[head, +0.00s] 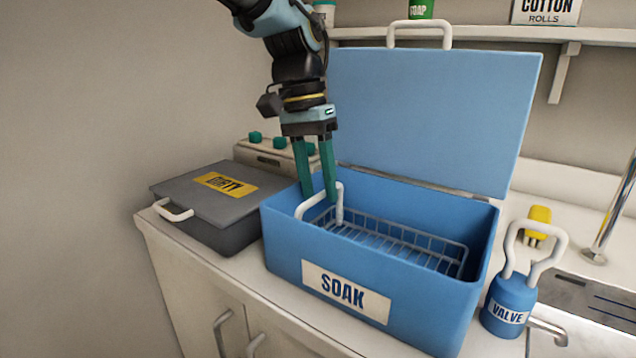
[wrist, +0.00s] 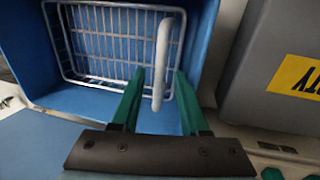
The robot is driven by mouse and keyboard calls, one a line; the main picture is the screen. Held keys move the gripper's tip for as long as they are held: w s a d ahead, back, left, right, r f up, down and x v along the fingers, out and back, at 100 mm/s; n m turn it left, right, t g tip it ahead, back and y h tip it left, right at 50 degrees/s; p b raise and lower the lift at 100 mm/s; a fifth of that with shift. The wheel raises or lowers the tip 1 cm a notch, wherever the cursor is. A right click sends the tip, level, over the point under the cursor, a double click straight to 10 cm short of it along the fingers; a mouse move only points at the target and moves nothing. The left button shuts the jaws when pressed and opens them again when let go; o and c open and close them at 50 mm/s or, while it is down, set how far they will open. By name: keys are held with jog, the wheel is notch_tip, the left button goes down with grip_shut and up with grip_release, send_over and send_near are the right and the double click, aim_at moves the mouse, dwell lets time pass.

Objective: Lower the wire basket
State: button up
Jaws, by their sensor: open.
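The grey wire basket (head: 400,241) sits low inside the blue SOAK box (head: 290,248), whose lid (head: 430,115) stands open. The basket's white handle (head: 340,205) rises at its left end. My gripper (head: 320,197) points down into the left part of the box, with its green fingers apart at the handle. In the wrist view the basket (wrist: 120,45) lies in the box, and the handle (wrist: 161,60) runs between the open fingers of my gripper (wrist: 158,95). I cannot tell whether a finger touches the handle.
A grey DIRTY box (head: 200,190) with a closed lid stands left of the SOAK box. A panel with green knobs (head: 278,150) is behind it. A blue VALVE (head: 510,300) with a white handle and a sink (head: 600,300) are at right. A shelf (head: 480,34) runs above.

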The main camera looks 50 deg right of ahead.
jog(key=shift+r, duration=0.1)
notch_tip(320, 180, up, 10)
jog(key=w, duration=0.2)
jog(key=shift+r, duration=0.2)
dwell(0.5)
jog(key=w+a+f+n+t+p, duration=0.1)
jog(key=w+a+f+n, duration=0.2)
jog(key=w+a, duration=0.35)
jog(key=w+a+f+n+h+p, duration=0.1)
jog(key=w+a+f+n, duration=0.15)
jog(key=w+a, duration=0.45)
jog(key=w+a+f+n+t+p, duration=0.1)
jog(key=w+a+f+n, duration=0.15)
jog(key=w+a, duration=0.45)
jog(key=a+f+n, duration=0.3)
jog(key=a, duration=0.6)
jog(key=w+a+f+n+t+p, duration=0.1)
jog(key=a+f+n, duration=0.1)
jog(key=a, duration=0.8)
jog(key=a+f+n+p, duration=0.1)
jog(key=a+f+n, duration=0.2)
jog(key=a, duration=0.6)
jog(key=shift+w+a+f+n+t+y, duration=0.15)
jog(key=shift+f+n+t+y, duration=0.2)
jog(key=shift+f, duration=0.5)
